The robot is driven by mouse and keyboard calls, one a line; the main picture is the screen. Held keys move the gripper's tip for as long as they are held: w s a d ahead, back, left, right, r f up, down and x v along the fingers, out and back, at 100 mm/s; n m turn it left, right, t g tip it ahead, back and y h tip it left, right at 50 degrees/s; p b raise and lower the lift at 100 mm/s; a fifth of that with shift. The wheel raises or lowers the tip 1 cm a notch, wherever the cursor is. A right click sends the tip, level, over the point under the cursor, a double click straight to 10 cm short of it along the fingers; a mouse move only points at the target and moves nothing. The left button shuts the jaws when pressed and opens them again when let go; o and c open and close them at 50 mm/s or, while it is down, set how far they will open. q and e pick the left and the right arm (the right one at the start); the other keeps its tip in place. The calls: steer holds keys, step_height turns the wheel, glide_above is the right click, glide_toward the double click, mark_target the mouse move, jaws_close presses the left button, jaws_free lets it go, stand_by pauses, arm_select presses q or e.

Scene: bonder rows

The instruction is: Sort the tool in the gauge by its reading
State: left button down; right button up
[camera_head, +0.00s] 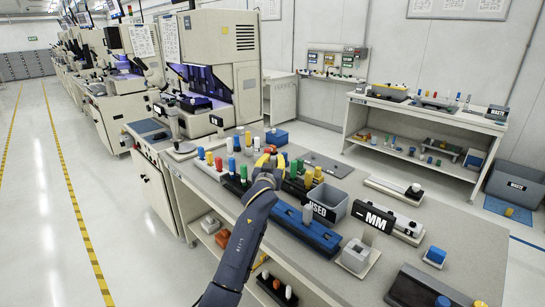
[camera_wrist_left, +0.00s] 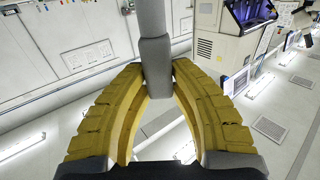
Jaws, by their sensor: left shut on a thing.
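My left gripper (camera_head: 268,158) is above the near row of tool racks on the bench. In the left wrist view its yellow fingers (camera_wrist_left: 157,75) are shut on a grey stepped cylindrical tool (camera_wrist_left: 155,55). In the head view I cannot make out the held tool clearly. The gauge with a black "MM" display (camera_head: 374,217) stands to the right and shows a dash, no number. A pale block with a grey peg (camera_head: 356,256) is in front of it. A grey bin marked "USED" (camera_head: 327,203) stands between my gripper and the gauge. My right gripper is not in view.
A long blue rack (camera_head: 300,229) lies along the bench's front edge. Several coloured tools stand in racks around my gripper. A dark tray (camera_head: 425,287) and a small blue block (camera_head: 435,257) are at the right. A "WASTE" bin (camera_head: 517,184) stands on the floor beyond.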

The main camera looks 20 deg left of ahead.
arm_select(q)
steer(key=shift+a+f, duration=0.1)
steer(key=shift+f, duration=0.05)
stand_by(0.3)
steer(key=shift+f, duration=3.2)
steer(key=shift+f, duration=2.6)
steer(key=c, duration=1.2)
jaws_free()
steer(key=shift+s, duration=0.15)
